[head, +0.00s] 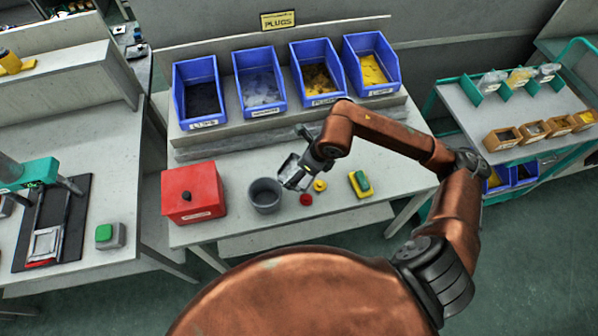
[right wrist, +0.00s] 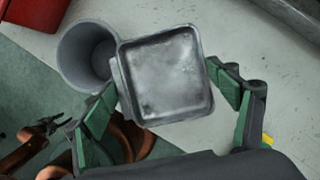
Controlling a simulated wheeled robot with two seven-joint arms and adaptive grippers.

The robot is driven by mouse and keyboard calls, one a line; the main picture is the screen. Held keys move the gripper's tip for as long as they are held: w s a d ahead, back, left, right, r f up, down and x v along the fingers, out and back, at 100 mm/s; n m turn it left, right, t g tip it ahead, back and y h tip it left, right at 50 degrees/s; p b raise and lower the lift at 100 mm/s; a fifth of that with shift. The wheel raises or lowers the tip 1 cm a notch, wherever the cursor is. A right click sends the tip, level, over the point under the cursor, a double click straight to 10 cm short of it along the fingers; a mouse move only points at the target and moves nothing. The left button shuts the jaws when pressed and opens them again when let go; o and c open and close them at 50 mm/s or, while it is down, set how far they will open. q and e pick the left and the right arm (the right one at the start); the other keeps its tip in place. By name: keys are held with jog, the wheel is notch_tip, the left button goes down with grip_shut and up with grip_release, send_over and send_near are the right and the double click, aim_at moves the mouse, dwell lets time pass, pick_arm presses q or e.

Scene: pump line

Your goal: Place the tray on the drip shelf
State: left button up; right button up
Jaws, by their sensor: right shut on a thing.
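The tray is a shallow, square grey metal dish (right wrist: 168,75) with a raised rim. My right gripper (head: 297,172) is shut on it above the worktable; the tray (head: 289,170) shows in part at its fingers. In the right wrist view the tray sits between the green finger pads of the gripper (right wrist: 168,98). I cannot tell for sure which surface is the drip shelf. A narrow grey ledge (head: 235,148) runs along the table below the blue bins. My left gripper (right wrist: 42,128) appears small at the lower left of the wrist view; its jaw state is unclear.
A grey round container (head: 265,195) stands just left of the tray, with a red box (head: 191,192) farther left. A red cap (head: 306,199), a yellow knob (head: 320,185) and a yellow-green button box (head: 360,184) are to the right. Several blue bins (head: 262,80) line the back.

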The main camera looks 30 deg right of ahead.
jog(key=w+f, duration=0.1)
jog(key=w+d+f, duration=0.1)
jog(key=f, duration=0.1)
jog(key=w+f, duration=0.1)
jog(key=f, duration=0.1)
jog(key=shift+w+d+f+b, duration=0.2)
jog(key=shift+w+d+b, duration=0.1)
jog(key=shift+w, duration=0.05)
jog(key=shift+w+f, duration=0.1)
jog(key=shift+f, duration=1.45)
jog(key=shift+f, duration=0.2)
jog(key=o, duration=1.3)
jog(key=shift+c, duration=0.2)
jog(key=shift+r, duration=0.1)
